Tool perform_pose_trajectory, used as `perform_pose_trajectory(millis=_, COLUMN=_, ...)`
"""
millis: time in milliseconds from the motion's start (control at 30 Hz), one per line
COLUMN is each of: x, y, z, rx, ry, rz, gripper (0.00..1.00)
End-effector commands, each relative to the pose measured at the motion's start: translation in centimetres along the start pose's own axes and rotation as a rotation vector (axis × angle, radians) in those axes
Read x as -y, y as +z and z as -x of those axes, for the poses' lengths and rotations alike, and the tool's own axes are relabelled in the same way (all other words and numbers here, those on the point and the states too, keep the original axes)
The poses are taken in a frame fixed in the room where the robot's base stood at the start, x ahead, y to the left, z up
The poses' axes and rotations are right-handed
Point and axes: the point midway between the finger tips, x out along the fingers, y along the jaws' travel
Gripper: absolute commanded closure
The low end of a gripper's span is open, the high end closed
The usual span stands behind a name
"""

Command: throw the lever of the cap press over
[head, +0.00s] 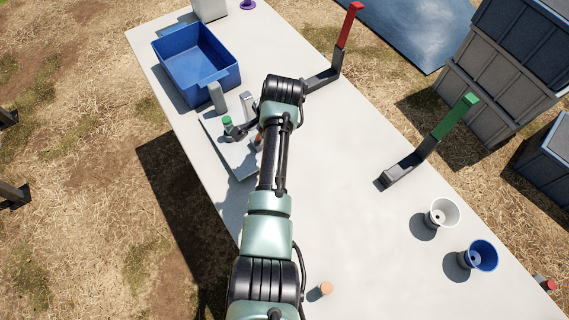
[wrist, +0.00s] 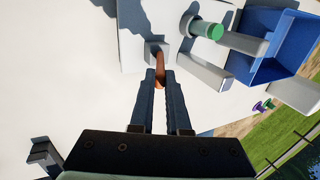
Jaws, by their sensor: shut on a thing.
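The cap press has a flat grey base plate (head: 238,158) on the white table, with grey blocks and a green-topped cylinder (head: 227,122) on it. The cylinder also shows in the wrist view (wrist: 207,29). An orange-brown lever (wrist: 160,66) rises from a small grey block on the plate. My gripper (wrist: 161,76) is shut on this lever near its tips. In the head view my arm hides most of the lever, and only a bit of orange shows beside my wrist (head: 259,138).
A blue bin (head: 224,77) stands behind the press. A red-handled bracket (head: 349,28) and a green-handled bracket (head: 455,116) stand along the right side. A white cup (head: 443,213) and a blue cup (head: 482,255) stand near the right edge.

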Motion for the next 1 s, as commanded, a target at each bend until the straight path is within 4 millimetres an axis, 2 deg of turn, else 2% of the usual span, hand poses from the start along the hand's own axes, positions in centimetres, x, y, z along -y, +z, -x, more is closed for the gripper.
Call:
perform_pose_trajectory(millis=267, x=2.6, y=-0.1, z=-1.0, rx=-0.001, ry=0.089, rz=0.003, gripper=1.00)
perform_pose_trajectory(millis=600, x=4.5, y=0.0, z=-1.6, rx=0.000, ry=0.165, rz=0.001, gripper=1.00)
perform_pose_trajectory(millis=1000, x=5.0, y=0.0, z=-1.1, rx=-0.002, ry=0.187, rz=0.000, gripper=1.00)
